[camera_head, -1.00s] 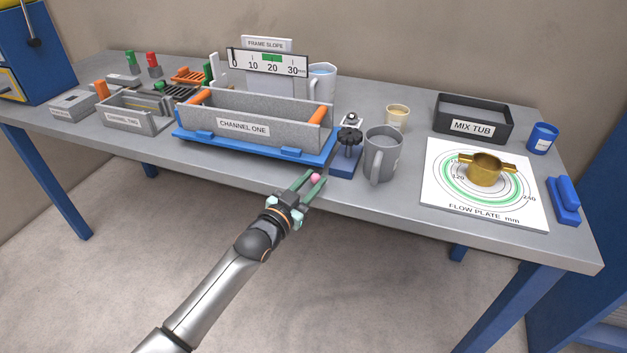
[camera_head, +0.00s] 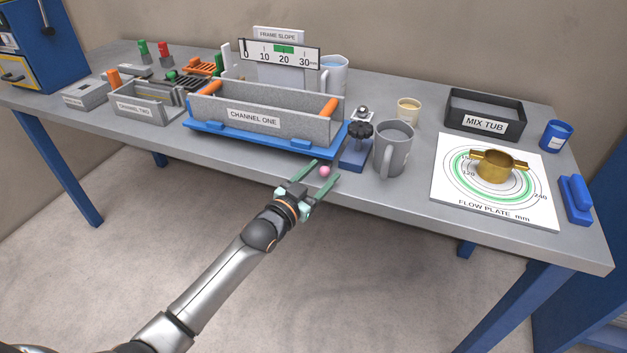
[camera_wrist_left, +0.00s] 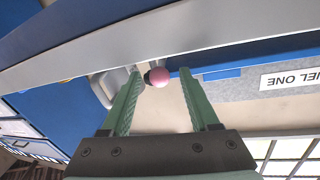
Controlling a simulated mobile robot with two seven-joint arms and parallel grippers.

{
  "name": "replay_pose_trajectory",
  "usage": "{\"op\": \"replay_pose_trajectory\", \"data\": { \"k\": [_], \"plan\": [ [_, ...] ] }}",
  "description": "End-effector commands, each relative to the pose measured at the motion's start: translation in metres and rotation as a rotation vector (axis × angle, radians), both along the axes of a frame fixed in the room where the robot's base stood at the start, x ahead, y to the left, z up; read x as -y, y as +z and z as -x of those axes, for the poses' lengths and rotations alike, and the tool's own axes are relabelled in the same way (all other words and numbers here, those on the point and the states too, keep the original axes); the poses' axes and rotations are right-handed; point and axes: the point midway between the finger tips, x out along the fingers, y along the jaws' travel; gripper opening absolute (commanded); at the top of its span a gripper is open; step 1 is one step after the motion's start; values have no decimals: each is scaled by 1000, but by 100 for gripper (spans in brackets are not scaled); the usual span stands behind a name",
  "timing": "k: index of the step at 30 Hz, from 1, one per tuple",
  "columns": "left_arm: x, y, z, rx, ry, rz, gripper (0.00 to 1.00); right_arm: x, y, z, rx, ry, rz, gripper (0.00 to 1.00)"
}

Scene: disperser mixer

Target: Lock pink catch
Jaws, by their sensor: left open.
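The pink catch shows as a small pink ball (camera_head: 324,171) at the table's front edge, below the blue base of the channel one trough. My left gripper (camera_head: 318,172) is open with its two green fingers spread, and in the head view the pink ball appears between or just beyond the fingertips. In the left wrist view the pink ball (camera_wrist_left: 159,77), with a dark part at its left, lies between the tips of the fingers (camera_wrist_left: 163,85), with a gap on both sides. No contact shows. My right gripper is in neither view.
The channel one trough (camera_head: 285,122) stands on a blue base (camera_head: 215,137) behind the gripper. The flow plate (camera_head: 449,194) bears a brass ring. The floor in front is clear.

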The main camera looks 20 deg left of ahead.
Motion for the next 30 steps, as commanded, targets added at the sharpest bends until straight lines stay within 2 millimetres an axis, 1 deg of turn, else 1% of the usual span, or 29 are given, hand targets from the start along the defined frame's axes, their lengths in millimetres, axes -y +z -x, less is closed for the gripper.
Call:
{"op": "replay_pose_trajectory", "data": {
  "k": [5,15,19,24,30],
  "plan": [
    [-4,0,17,-2,-1,-1,61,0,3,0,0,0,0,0],
    [-20,-1,79,-3,0,-2,61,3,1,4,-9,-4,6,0],
    [-25,0,99,-3,0,-2,61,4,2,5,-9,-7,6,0],
    [-29,0,114,-1,1,-1,61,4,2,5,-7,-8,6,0],
    [-31,0,120,0,0,-1,61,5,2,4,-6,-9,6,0]
  ]
}}
